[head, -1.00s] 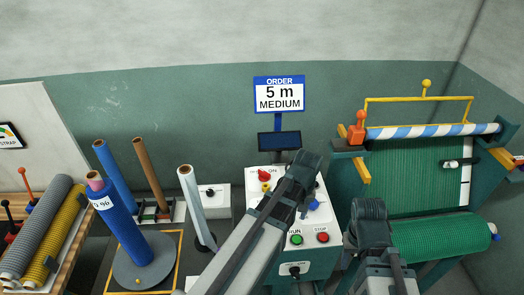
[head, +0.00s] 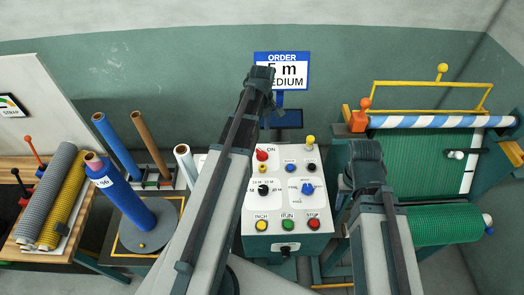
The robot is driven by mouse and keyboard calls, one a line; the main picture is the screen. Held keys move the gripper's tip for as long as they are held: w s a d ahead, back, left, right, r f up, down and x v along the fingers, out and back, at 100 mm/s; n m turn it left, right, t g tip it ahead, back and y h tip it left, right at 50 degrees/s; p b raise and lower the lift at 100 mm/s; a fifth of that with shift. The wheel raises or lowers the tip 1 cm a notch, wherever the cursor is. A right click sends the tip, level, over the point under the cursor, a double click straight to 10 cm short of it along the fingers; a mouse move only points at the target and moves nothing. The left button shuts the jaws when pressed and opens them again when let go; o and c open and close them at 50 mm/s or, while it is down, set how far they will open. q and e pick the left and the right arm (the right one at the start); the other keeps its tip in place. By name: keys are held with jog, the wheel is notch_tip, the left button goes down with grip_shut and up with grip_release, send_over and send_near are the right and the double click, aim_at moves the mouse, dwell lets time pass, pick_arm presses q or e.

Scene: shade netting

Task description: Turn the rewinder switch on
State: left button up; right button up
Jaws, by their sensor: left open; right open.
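The control box (head: 288,200) stands in the middle with a white sloped panel. A red rotary switch (head: 262,154) sits at its upper left beside an "ON" label. Below are a black selector (head: 264,190), a blue selector (head: 307,188) and yellow, green and red buttons marked INCH, RUN and STOP. A black knob (head: 286,250) is on the front. My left gripper (head: 268,100) is raised behind and above the panel, apart from the red switch; its fingers are hard to make out. My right gripper (head: 367,155) is right of the box, fingers not clear.
An order sign (head: 293,58) and a dark screen (head: 284,118) stand behind the box. The green net roll (head: 440,230) and its frame are at right. A blue roll (head: 130,205) and a table (head: 60,255) with rolls are at left.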

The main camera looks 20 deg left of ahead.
aim_at(262, 151)
pick_arm(q)
notch_tip(262, 151, down, 13)
jog(key=b, duration=1.2)
jog(key=shift+r, duration=0.15)
pick_arm(e)
notch_tip(262, 151, down, 13)
jog(key=shift+r, duration=0.15)
pick_arm(q)
jog(key=shift+c, duration=0.3)
grip_shut()
